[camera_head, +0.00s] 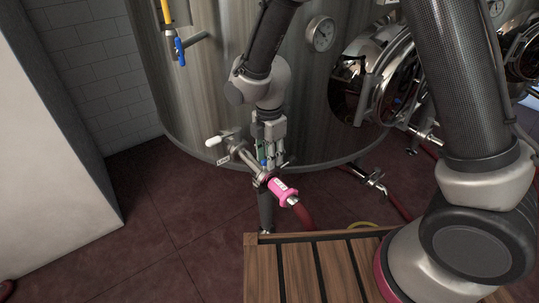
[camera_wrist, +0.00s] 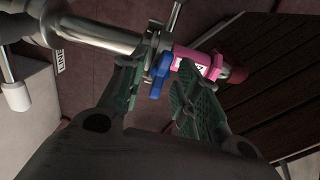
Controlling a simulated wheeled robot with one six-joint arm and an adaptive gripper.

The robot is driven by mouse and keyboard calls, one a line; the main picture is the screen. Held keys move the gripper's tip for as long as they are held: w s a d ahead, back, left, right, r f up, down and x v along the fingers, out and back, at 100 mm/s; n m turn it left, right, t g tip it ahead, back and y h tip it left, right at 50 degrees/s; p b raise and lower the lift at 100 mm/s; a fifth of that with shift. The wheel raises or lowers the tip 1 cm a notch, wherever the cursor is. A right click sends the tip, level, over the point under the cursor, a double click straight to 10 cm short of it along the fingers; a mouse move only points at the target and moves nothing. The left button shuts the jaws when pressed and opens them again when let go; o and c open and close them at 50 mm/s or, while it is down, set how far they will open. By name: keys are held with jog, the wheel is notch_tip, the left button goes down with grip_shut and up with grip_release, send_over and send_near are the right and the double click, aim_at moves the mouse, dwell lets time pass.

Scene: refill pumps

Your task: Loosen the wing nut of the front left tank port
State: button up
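The blue wing nut (camera_wrist: 159,76) sits on the metal clamp (camera_wrist: 166,42) at the end of the tank port's pipe (camera_wrist: 98,37). A pink hose coupling (camera_wrist: 193,58) is joined on the other side of the clamp. In the head view, the pink coupling (camera_head: 282,190) slants down from the port at the front of the steel tank, and only a bit of the blue wing nut (camera_head: 263,162) shows. My gripper (camera_wrist: 157,90) is open, with one green-padded finger on each side of the wing nut. I cannot tell whether either pad touches it.
A white-handled valve (camera_head: 213,141) sticks out left of the port. A red hose (camera_head: 303,216) hangs from the coupling. A slatted wooden platform (camera_head: 250,268) lies in front. Another metal outlet (camera_head: 372,180) is to the right.

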notch_tip(320, 180, up, 12)
dwell(0.4)
jog(key=s+d+r+m+t, duration=0.1)
jog(key=s+d+r+m, duration=0.4)
jog(key=d+m, duration=0.3)
jog(key=s+d+r+m+t, duration=0.1)
jog(key=s+d+r+m, duration=0.4)
jog(key=d, duration=0.9)
jog(key=s+d+r+m+t, duration=0.2)
jog(key=s+d+r+m, duration=0.3)
jog(key=d+m, duration=0.6)
jog(key=shift+s+m, duration=0.5)
jog(key=shift+s, duration=0.4)
